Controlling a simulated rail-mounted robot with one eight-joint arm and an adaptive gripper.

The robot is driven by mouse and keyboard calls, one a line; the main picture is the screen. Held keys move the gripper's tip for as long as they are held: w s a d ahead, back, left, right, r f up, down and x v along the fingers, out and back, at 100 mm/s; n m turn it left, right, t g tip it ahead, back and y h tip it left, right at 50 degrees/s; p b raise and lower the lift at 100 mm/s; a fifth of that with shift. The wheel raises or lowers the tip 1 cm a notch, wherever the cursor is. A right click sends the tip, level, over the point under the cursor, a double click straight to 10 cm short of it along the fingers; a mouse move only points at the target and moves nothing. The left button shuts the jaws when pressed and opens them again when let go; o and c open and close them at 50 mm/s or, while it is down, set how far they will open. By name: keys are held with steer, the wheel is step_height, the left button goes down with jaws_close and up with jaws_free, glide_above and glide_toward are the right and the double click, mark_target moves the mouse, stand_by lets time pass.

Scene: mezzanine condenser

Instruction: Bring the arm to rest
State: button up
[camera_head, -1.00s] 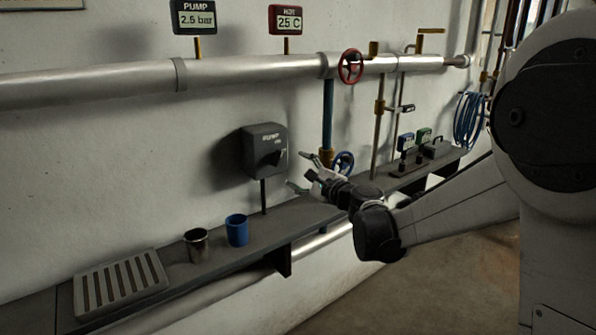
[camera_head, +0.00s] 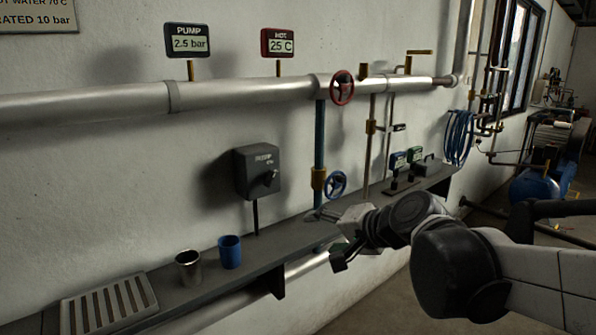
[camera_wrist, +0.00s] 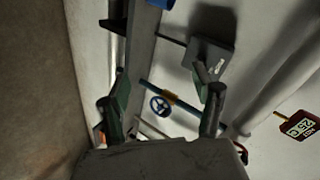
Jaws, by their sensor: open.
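My gripper (camera_head: 325,238) is at the front edge of the grey shelf (camera_head: 215,272) in the head view, below the blue handwheel (camera_head: 336,184). In the wrist view my gripper (camera_wrist: 160,95) has its two fingers wide apart with nothing between them. The blue handwheel also shows in the wrist view (camera_wrist: 161,106), seen beyond the fingers and apart from them. My arm reaches in from the right side of the head view.
A pump switch box (camera_head: 257,172) is on the wall. A metal cup (camera_head: 188,267), a blue cup (camera_head: 230,251) and a slotted tray (camera_head: 108,303) are on the shelf. A red handwheel (camera_head: 342,88) is on the pipe. Blue hose (camera_head: 459,138) hangs farther right.

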steer(key=s+d+f+n+g+h, duration=0.1)
steer(key=s+d+f+n+h, duration=0.2)
steer(key=s+d, duration=0.4)
steer(key=s+d+f+n+g+h, duration=0.1)
steer(key=s+d+f+n+h, duration=0.2)
steer(key=s+d, duration=0.4)
steer(key=s+f+h, duration=0.1)
steer(key=s+f, duration=0.1)
steer(key=s, duration=0.4)
steer(key=shift+s+d+f+g, duration=0.15)
steer(key=shift+s+f+g, duration=0.05)
steer(key=shift+s+g, duration=0.2)
